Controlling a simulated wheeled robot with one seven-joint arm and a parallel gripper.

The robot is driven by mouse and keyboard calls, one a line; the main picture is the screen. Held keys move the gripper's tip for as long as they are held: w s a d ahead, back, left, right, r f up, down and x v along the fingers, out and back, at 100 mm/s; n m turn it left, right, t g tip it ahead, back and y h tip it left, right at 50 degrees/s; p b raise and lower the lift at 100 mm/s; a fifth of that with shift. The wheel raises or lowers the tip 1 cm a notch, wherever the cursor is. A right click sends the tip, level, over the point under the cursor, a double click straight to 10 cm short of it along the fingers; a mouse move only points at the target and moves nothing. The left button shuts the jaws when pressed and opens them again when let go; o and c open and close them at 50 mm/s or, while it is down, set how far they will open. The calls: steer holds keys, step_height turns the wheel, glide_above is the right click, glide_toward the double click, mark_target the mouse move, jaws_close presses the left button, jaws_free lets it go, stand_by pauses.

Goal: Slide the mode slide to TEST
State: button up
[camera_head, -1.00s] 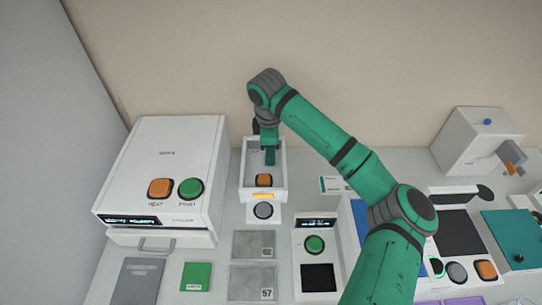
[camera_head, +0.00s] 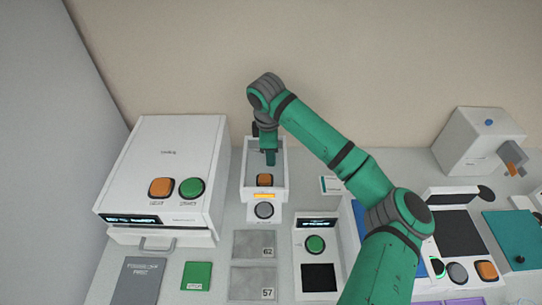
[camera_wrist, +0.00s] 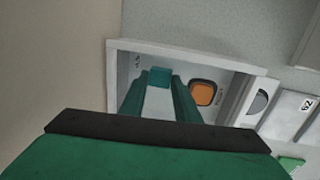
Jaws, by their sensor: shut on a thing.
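A white open-topped unit (camera_head: 279,184) stands at the back of the table, with an orange button (camera_head: 264,180) inside it. In the wrist view (camera_wrist: 210,52) its recessed panel shows a small teal block (camera_wrist: 159,77), which looks like the mode slide's knob, beside the orange button (camera_wrist: 203,92). My gripper (camera_head: 270,160) points down into the unit, behind the orange button. In the wrist view my gripper (camera_wrist: 159,80) has its two fingers at either side of the teal block, shut on it. The lettering on the panel is too small to read, so I cannot tell which mark is TEST.
A large white box (camera_head: 170,160) with orange and green buttons stands close to the left. Grey pads (camera_head: 252,244) lie in front. Other devices stand to the right, partly behind my arm. The wall is close behind.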

steer(key=shift+w+a, duration=0.1)
steer(key=shift+a, duration=0.7)
steer(key=shift+a+f, duration=0.1)
steer(key=shift+a, duration=1)
steer(key=shift+s+a, duration=0.1)
steer(key=shift+s, duration=0.1)
steer(key=shift+a, duration=0.6)
steer(key=o, duration=0.6)
steer(key=shift+w, duration=0.1)
